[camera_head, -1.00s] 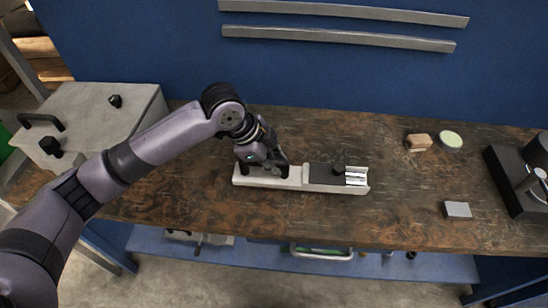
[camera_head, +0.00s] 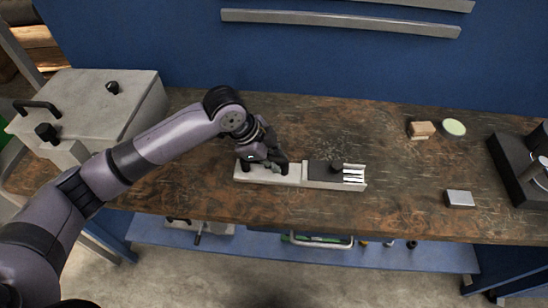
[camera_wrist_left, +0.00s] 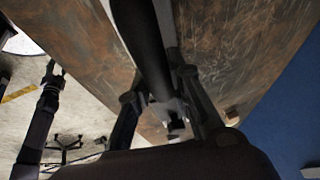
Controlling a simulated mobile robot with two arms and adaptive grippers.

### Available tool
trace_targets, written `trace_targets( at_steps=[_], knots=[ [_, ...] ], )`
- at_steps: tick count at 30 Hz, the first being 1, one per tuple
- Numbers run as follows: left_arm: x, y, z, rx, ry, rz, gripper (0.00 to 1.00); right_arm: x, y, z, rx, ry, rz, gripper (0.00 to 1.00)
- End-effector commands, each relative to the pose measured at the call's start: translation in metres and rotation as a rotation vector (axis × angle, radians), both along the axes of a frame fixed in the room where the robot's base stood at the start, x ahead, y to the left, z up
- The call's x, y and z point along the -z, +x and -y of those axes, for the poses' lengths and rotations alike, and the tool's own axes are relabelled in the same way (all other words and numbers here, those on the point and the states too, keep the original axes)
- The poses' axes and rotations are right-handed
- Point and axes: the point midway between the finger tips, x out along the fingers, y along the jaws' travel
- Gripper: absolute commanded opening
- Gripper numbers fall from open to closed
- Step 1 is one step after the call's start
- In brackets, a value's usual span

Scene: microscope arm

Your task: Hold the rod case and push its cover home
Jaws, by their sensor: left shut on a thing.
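The rod case (camera_head: 320,186) is a long pale case lying lengthwise on the bench. White rods (camera_head: 354,175) show uncovered at the right end. My left gripper (camera_head: 277,168) is over the left section and shut on its dark handle, which is mostly hidden by the fingers. In the left wrist view, a dark bar (camera_wrist_left: 142,45) runs down between the fingers of my left gripper (camera_wrist_left: 165,105).
A grey lidded box (camera_head: 90,100) stands at the left. A tan block (camera_head: 421,129), a pale green disc (camera_head: 453,127) and a small grey block (camera_head: 459,198) lie to the right. A dark device (camera_head: 520,165) is at the far right. The bench (camera_head: 400,205) around the case is clear.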

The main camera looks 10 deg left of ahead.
Motion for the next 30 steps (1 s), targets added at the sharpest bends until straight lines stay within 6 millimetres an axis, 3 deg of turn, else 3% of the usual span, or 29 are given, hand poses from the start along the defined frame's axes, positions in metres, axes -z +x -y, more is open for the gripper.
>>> trace_targets(
  at_steps=[30],
  knots=[
    [0.0061,0.0006,0.0009,0.000,-0.003,0.003,0.00,0.0020,0.0000,-0.0004,0.000,0.000,0.000,0.40]
  ],
)
